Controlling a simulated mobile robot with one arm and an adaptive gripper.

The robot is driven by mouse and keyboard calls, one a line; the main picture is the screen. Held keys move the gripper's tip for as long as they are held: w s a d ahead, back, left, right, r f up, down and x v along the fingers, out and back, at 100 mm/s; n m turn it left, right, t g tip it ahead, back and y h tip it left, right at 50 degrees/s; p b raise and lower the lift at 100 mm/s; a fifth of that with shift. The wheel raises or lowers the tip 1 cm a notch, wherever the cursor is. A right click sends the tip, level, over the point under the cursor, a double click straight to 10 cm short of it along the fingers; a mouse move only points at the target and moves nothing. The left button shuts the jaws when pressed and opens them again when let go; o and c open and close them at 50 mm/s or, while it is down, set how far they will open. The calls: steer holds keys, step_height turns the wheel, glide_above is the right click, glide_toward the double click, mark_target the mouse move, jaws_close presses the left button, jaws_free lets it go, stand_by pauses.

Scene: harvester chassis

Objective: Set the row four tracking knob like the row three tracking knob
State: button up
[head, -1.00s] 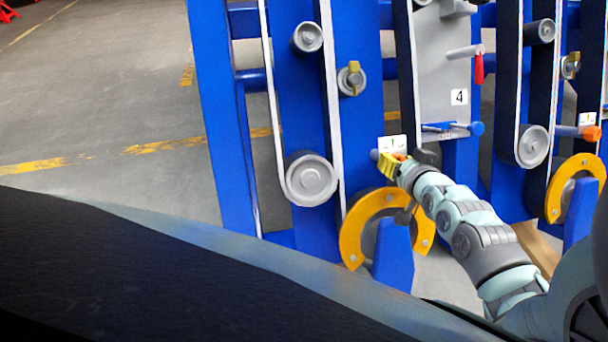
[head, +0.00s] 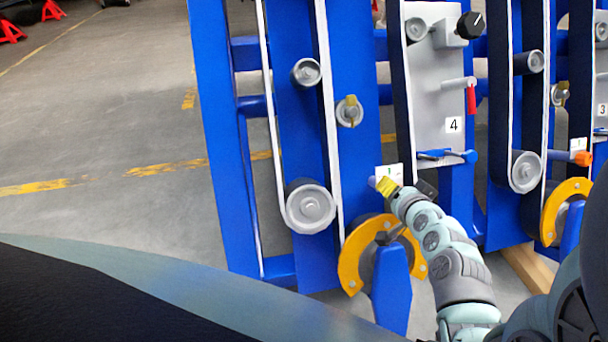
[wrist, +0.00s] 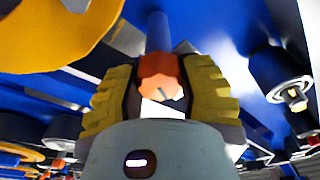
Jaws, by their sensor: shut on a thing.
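The row four tracking knob is orange and shows in the wrist view (wrist: 160,75) on the end of a grey-blue shaft. My gripper (wrist: 160,88) is shut on it, with a ribbed yellow finger on each side. In the head view my gripper (head: 387,187) hides this knob, just below a small white scale plate (head: 389,173). A small dark mark shows on the knob's face, but its setting on the scale is unclear. The row three tracking knob (head: 584,158) is orange, at the right, beside its own white scale plate (head: 577,147); its exact setting is too small to read.
A yellow curved guard (head: 352,262) and blue post (head: 391,285) stand below my gripper. Open floor (head: 110,125) lies left.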

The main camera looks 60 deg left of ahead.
steer(key=shift+d+f+m, duration=0.1)
steer(key=shift+f+m, duration=0.05)
steer(key=shift+m, duration=0.35)
steer(key=o, duration=1.2)
steer(key=shift+w, duration=0.1)
steer(key=shift+r, duration=0.2)
steer(key=v, duration=1.1)
steer(key=shift+s+d, duration=0.35)
steer(key=shift+r, duration=0.1)
